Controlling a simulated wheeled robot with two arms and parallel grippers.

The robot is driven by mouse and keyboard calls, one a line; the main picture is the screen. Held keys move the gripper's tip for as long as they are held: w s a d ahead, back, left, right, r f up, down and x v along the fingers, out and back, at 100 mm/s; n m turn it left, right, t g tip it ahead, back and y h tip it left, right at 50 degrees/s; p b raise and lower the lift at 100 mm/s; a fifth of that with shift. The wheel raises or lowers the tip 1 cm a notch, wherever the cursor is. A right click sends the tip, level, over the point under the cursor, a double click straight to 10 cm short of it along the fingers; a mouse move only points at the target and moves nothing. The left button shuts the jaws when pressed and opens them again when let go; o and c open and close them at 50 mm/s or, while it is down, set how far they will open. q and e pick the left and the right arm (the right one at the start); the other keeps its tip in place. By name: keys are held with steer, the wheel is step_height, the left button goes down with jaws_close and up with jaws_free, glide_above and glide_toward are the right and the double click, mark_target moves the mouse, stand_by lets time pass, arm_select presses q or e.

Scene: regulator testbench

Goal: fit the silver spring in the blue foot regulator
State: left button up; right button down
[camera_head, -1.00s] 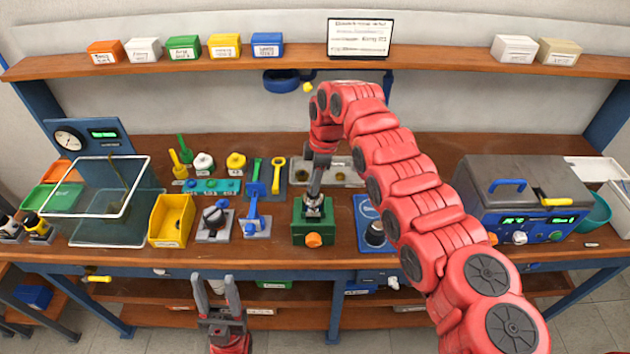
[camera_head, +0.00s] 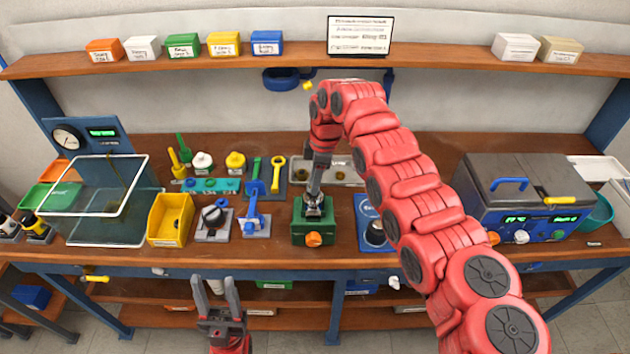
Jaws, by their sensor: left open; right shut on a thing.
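My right gripper (camera_head: 314,207) points straight down over the green block with an orange knob (camera_head: 313,239), near the bench's middle. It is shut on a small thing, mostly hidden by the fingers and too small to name. I cannot make out the silver spring or the blue foot regulator for certain. A dark, round-topped part (camera_head: 375,234) stands on a blue mat (camera_head: 366,210) right of the green block, partly covered by my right arm. My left gripper (camera_head: 214,281) is open and empty, in front of the bench's front edge.
Left of the green block are a yellow bin (camera_head: 170,220), a grey fixture with a black knob (camera_head: 213,219) and blue-handled tools (camera_head: 254,222). A metal tray (camera_head: 343,171) lies behind. A grey machine (camera_head: 525,197) stands right, a clear-walled box (camera_head: 100,200) left.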

jaws_free()
stand_by(0.6)
steer(key=shift+r, duration=0.2)
steer(key=shift+r, duration=2.2)
steer(key=shift+r+p, duration=0.7)
steer(key=shift+r, duration=0.95)
